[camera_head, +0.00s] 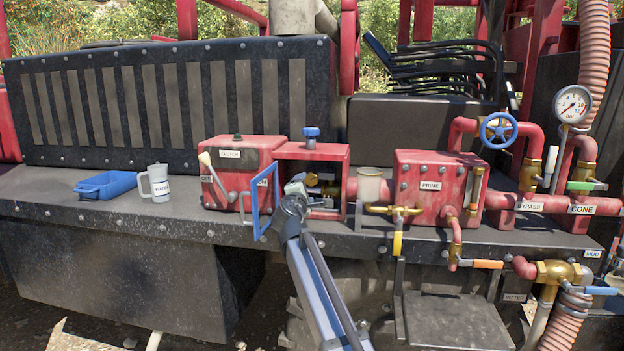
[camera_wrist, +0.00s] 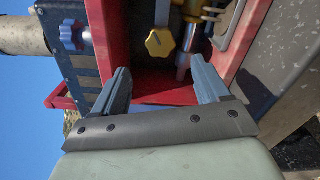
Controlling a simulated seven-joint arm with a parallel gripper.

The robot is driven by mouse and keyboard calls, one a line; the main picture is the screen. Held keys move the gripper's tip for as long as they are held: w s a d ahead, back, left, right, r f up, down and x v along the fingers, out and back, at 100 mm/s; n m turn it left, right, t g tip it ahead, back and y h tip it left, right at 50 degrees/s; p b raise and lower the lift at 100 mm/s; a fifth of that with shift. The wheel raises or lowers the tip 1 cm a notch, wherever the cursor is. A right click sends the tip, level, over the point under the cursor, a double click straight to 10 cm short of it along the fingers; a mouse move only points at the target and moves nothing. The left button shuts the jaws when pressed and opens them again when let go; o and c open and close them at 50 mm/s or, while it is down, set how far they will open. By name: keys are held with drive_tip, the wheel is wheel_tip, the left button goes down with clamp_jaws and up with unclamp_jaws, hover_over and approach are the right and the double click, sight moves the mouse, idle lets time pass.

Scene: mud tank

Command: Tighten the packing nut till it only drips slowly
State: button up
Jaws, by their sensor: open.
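A brass lobed nut (camera_wrist: 160,43), apparently the packing nut, shows in the wrist view inside the open-fronted red housing (camera_head: 311,151). A steel and copper-coloured shaft piece (camera_wrist: 185,60) is beside it. In the head view, brass (camera_head: 312,180) shows in the housing, partly hidden by my wrist. My gripper (camera_wrist: 163,76) is open and empty at the housing front. The nut appears beyond the fingertips, roughly between them, with no visible contact. My gripper also shows end-on in the head view (camera_head: 299,187), where its fingers are hard to make out. No drip is discernible.
A blue knob (camera_head: 311,137) tops the housing. A blue open frame (camera_head: 257,208) stands just left of my gripper. The red CLUTCH box (camera_head: 238,165) is left, the PRIME box (camera_head: 432,185) right.

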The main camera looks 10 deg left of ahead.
sight(312, 177)
drive_tip(key=w, duration=1.3)
drive_tip(key=shift+c, duration=0.4)
drive_tip(key=c, duration=1)
drive_tip(key=shift+o, duration=0.2)
drive_tip(key=shift+m, duration=0.3)
drive_tip(key=m, duration=0.3)
drive_tip(key=shift+m, duration=1.9)
